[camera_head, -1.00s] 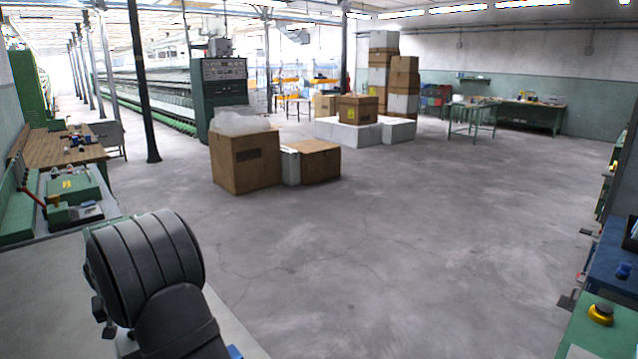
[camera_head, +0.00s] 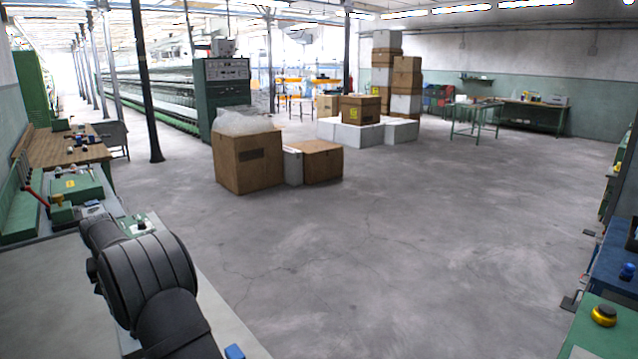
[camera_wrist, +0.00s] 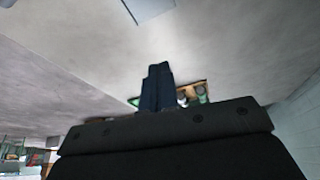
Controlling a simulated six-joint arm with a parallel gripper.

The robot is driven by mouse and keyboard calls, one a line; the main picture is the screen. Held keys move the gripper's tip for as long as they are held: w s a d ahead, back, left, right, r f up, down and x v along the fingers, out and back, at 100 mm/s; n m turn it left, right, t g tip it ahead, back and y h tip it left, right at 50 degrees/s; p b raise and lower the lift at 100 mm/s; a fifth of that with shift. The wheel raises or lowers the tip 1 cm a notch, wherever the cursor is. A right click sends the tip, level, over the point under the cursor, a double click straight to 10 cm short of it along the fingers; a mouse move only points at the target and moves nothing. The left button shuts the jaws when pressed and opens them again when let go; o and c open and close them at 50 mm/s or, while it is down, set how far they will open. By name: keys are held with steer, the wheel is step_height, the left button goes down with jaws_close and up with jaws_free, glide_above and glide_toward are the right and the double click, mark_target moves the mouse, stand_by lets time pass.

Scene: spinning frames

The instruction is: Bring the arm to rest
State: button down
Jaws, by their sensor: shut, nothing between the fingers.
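My gripper (camera_wrist: 158,70) shows in the wrist view as two dark fingers held together, with nothing between them. The broad dark body of my gripper fills the bottom of that view. In the head view my dark, ribbed arm stands at the lower left, over the pale grey surface beside the green bench. I cannot make out the fingers in the head view. Small green and brown items (camera_wrist: 193,93) show partly behind the fingers in the wrist view; they are too small to tell.
A green machine part with a red lever (camera_head: 62,192) is on the left bench, close to my arm. Cardboard boxes (camera_head: 248,162) stand on the floor mid-room. A yellow button (camera_head: 603,315) sits on green equipment at the lower right. The floor between is clear.

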steer(key=v, duration=0.5)
steer(key=w+d+f+m, duration=0.1)
steer(key=w+d+f, duration=0.2)
steer(key=d, duration=0.4)
steer(key=shift+w, duration=0.4)
steer(key=s+a+r+n, duration=0.1)
steer(key=s+a+r, duration=0.3)
steer(key=a, duration=0.3)
steer(key=x, duration=0.9)
steer(key=shift+s+d+f, duration=0.15)
steer(key=shift+f, duration=0.35)
steer(key=shift+s+f, duration=0.1)
steer(key=shift+f, duration=0.15)
steer(key=shift+s+d+f, duration=0.15)
steer(key=shift+s+d, duration=0.15)
steer(key=shift+w, duration=0.1)
